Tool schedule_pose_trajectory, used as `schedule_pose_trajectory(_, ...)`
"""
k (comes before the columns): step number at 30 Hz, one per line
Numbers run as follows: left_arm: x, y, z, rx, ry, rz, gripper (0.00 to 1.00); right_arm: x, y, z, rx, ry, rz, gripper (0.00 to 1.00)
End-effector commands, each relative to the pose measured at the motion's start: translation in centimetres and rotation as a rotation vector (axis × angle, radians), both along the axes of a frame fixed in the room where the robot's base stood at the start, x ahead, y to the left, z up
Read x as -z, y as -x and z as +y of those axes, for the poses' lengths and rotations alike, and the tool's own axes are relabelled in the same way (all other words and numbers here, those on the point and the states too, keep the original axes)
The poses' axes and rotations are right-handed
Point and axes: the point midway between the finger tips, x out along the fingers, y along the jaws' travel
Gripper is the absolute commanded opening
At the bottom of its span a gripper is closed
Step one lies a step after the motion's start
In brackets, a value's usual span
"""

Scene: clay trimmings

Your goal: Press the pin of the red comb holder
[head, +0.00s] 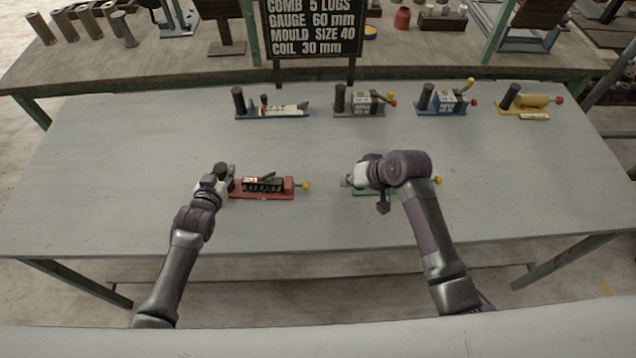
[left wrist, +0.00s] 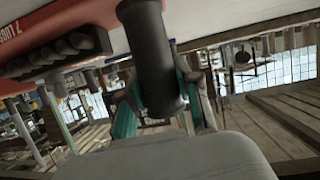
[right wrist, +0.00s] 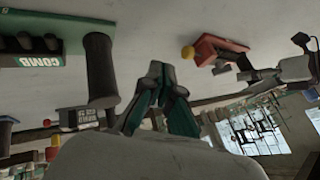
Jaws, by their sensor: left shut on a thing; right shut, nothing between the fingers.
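The red comb holder (head: 272,194) lies on the table with a row of dark rolls in it; it also shows in the left wrist view (left wrist: 45,28). Its pin has a yellow knob (head: 306,186) and sticks out of the right end; the knob also shows in the right wrist view (right wrist: 188,52). My left gripper (head: 224,178) is shut on the holder's dark upright post (left wrist: 150,55) at the left end. My right gripper (right wrist: 165,98) is shut and empty, right of the knob and apart from it; the arm hides its fingertips in the head view.
A green comb holder (head: 361,192) lies under my right gripper, partly hidden; its dark post (right wrist: 100,72) is close beside the fingers. Blue (head: 270,115), grey (head: 362,113) and yellow (head: 522,114) holders stand along the back. A sign (head: 310,28) stands behind.

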Motion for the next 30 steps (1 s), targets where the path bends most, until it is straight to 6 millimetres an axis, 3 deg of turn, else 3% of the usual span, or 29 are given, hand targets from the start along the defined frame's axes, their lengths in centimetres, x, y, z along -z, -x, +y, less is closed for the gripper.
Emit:
schedule_pose_trajectory(1, 0.7, 0.3, 0.0, -0.003, 0.003, 0.015, 0.0, 0.8, -0.4, 0.5, 0.001, -0.002, 0.004, 0.0)
schedule_pose_trajectory(12, 0.6, 0.3, 0.0, -0.002, 0.002, 0.015, 0.0, 6.3, -3.3, 3.8, -0.001, -0.002, 0.001, 0.0)
schedule_pose_trajectory(19, 0.7, 0.3, 0.0, -0.002, 0.002, 0.015, 0.0, 6.1, -3.4, 6.8, -0.001, 0.0, -0.001, 0.0)
schedule_pose_trajectory(30, 0.6, 0.3, 0.0, -0.002, 0.002, 0.015, 0.0, 6.1, -3.5, 7.3, 0.0, 0.001, -0.001, 0.0)
